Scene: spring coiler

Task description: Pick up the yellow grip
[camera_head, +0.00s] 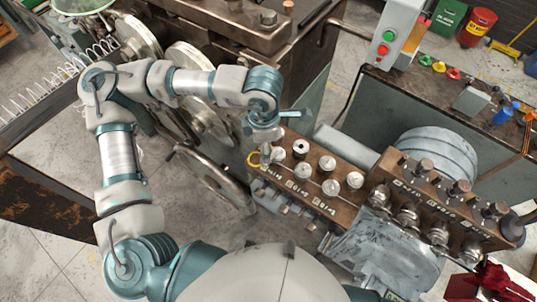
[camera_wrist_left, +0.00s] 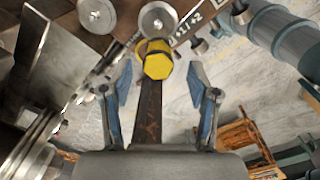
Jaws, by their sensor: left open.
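The yellow grip (camera_wrist_left: 155,60) is a faceted yellow knob at the end of a dark flat bar in the left wrist view. It shows as a small yellow edge (camera_head: 253,158) beside the brown roller block in the head view, partly hidden by my gripper. My left gripper (camera_wrist_left: 160,82) is open, its two blue-padded fingers on either side of the bar, with the grip just beyond the fingertips. In the head view my left gripper (camera_head: 266,150) points down at the grip. I cannot tell whether the fingers touch anything. My right gripper is not in view.
The brown block with metal rollers (camera_head: 311,172) stands right beside the grip. A second roller block (camera_head: 440,197) is further right. Large metal wheels (camera_head: 203,120) and a coiled spring (camera_head: 38,95) lie to the left. A grey control box (camera_head: 398,25) stands at the back.

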